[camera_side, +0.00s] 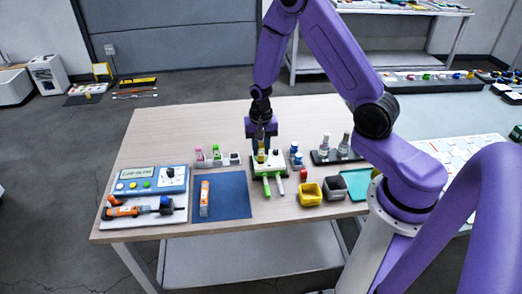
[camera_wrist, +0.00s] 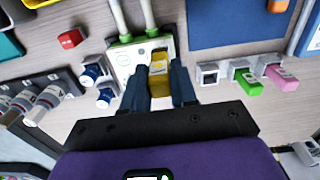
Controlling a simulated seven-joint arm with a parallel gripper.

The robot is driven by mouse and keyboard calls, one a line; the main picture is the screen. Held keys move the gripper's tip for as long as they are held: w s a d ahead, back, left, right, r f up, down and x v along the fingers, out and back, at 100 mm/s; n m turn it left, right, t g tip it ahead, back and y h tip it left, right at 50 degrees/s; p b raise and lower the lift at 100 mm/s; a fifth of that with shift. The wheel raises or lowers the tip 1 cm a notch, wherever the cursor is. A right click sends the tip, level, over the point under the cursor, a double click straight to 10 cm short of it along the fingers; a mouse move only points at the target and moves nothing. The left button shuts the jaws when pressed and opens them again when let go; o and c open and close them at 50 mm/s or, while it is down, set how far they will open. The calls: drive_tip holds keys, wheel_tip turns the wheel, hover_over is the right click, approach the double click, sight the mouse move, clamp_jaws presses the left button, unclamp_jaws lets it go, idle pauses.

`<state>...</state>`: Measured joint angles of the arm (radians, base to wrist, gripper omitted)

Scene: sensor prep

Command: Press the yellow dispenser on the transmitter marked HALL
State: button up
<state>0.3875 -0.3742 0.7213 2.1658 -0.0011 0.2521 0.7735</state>
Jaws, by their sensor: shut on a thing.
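My gripper (camera_side: 261,147) points down over the table, and its dark blue fingers (camera_wrist: 160,88) are closed on the yellow dispenser (camera_wrist: 159,68). The dispenser is upright at the white transmitter (camera_wrist: 123,61); whether it touches the transmitter's top cannot be told. The transmitter also shows in the side view (camera_side: 268,170), with two green-ended white cables at its near edge. Its marking is too small to read. The fingers hide part of the dispenser and the transmitter.
Blue-capped bottles (camera_wrist: 92,73) stand close beside the transmitter. A holder with green and pink pieces (camera_wrist: 243,73) is on the other side.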

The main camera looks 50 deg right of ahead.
drive_tip(key=shift+r, duration=3.15)
